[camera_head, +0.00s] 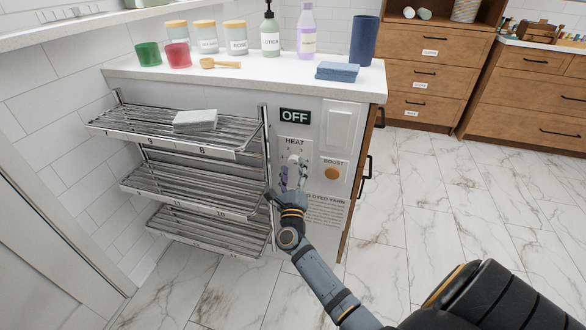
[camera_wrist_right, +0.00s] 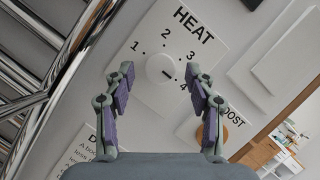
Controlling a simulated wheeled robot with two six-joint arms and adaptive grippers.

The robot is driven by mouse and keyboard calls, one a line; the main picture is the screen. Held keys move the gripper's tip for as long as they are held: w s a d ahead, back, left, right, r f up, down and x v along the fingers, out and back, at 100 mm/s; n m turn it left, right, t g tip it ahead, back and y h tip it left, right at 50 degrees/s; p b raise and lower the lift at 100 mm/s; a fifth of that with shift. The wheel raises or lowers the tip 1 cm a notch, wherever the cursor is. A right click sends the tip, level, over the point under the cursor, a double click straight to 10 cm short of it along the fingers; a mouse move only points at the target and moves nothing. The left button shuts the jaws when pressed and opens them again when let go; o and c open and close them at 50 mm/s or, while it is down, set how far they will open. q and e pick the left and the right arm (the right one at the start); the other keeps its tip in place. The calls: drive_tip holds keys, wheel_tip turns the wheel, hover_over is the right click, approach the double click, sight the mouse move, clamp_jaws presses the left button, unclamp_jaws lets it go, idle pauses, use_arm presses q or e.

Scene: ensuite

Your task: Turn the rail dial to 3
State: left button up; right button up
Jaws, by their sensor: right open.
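The rail dial (camera_wrist_right: 160,68) is a white round knob on a white HEAT plate (camera_head: 294,152), with the numbers 1 to 4 around it. Its short dark mark lies low on the right of the knob, on the side of the 4. In the head view the dial (camera_head: 294,158) is small and partly behind my fingers. My right gripper (camera_head: 292,178) is open in front of the panel. In the right wrist view its fingertips (camera_wrist_right: 162,72) stand apart, one on each side of the dial, with gaps to it. My left gripper is not in view.
An OFF display (camera_head: 295,116) sits above the dial. A BOOST panel with a round orange button (camera_head: 331,173) is close on the right. Metal rail shelves (camera_head: 200,195) stand close on the left, with a folded cloth (camera_head: 195,120) on top. Bottles and cups stand on the counter (camera_head: 240,75).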

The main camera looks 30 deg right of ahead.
drive_tip(key=shift+w+d+r, duration=0.1)
drive_tip(key=shift+w+d, duration=0.1)
drive_tip(key=shift+w, duration=0.05)
